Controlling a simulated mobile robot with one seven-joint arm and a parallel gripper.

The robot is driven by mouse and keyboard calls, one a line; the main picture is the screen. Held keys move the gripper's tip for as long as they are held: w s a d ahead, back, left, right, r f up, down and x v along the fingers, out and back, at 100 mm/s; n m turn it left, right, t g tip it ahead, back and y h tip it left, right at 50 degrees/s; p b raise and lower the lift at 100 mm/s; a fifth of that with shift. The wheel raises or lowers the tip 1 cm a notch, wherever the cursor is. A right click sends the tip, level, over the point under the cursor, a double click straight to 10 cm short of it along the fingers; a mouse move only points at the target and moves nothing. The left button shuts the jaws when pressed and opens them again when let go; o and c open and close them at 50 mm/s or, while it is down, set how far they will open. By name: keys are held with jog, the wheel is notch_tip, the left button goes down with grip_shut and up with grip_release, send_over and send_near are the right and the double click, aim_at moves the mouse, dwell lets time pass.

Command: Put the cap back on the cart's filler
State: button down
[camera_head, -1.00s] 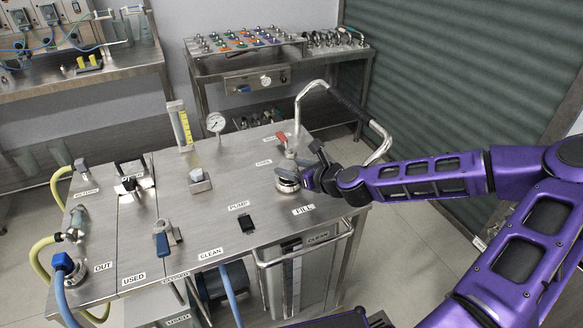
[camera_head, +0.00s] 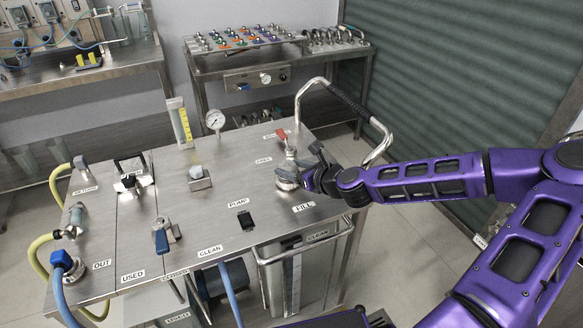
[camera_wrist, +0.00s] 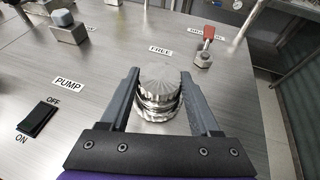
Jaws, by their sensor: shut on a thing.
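The cap (camera_wrist: 158,76) is a round, ridged, silver metal piece. In the wrist view it sits between the two fingers of my gripper (camera_wrist: 160,73), which is shut on it. The filler (camera_wrist: 157,110) is the metal neck right under the cap on the cart top (camera_head: 227,180). The cap looks level and in line with the neck; whether it is fully seated I cannot tell. In the head view my gripper (camera_head: 308,179) reaches in from the right, beside the FILL label (camera_head: 303,207), and partly hides the cap.
A red-handled valve (camera_wrist: 206,45) stands behind the filler. The black pump switch (camera_wrist: 37,119) lies to the left. A pressure gauge (camera_head: 215,120) and a sight tube (camera_head: 179,123) rise at the cart's back. The cart's bent handle (camera_head: 345,105) stands close behind my gripper.

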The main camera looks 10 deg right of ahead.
jog(key=shift+f, duration=0.2)
dwell(0.6)
jog(key=shift+c, duration=0.2)
grip_release()
jog(key=shift+o, duration=0.2)
dwell(0.4)
notch_tip(320, 180, up, 8)
jog(key=p, duration=0.7)
jog(key=shift+p, duration=0.3)
